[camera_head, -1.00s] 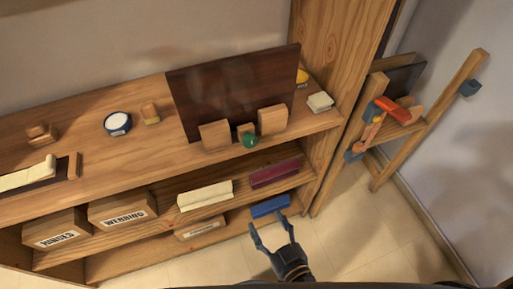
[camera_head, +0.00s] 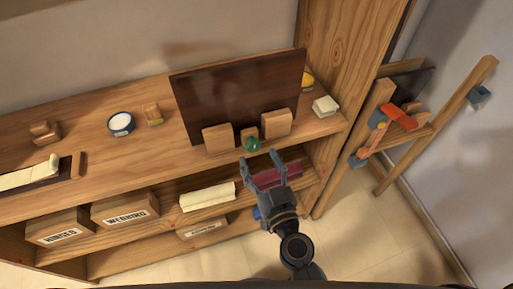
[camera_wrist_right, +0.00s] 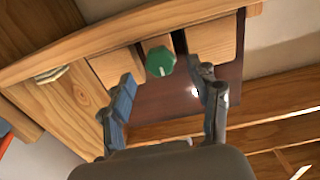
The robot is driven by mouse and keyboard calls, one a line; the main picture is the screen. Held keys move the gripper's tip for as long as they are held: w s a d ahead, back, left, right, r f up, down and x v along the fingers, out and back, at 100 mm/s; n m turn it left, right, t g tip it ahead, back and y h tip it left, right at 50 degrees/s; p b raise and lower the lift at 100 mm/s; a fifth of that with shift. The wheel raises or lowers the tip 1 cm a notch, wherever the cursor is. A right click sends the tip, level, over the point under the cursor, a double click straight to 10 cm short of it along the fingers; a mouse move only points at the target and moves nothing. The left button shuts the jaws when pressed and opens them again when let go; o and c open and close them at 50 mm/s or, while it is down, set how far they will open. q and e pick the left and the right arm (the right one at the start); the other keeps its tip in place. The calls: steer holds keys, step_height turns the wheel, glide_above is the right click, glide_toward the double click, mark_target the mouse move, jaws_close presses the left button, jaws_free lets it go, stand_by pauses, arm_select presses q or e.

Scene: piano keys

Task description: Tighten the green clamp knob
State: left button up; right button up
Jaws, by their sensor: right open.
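The green clamp knob (camera_head: 252,145) sits at the front of a small wooden block between two larger wooden blocks, at the foot of a dark brown panel (camera_head: 238,95) on the bench top. In the right wrist view the knob (camera_wrist_right: 160,61) shows a white mark on its face. My right gripper (camera_head: 262,158) is open and empty, just below and in front of the knob in the head view. In the wrist view its fingers (camera_wrist_right: 166,100) are spread, with the knob beyond them and between their lines. They appear apart from it. My left gripper is not in view.
The bench front edge and a lower shelf with a maroon bundle (camera_head: 280,176) and a cream bundle (camera_head: 208,197) lie around my right arm. A white block (camera_head: 325,106) stands right of the panel. A wooden rack with an orange tool (camera_head: 399,116) is farther right.

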mark_target(255, 149)
steer(key=shift+x, duration=1.5)
steer(key=shift+c, duration=0.2)
steer(key=c, duration=1.1)
steer(key=shift+c, duration=0.2)
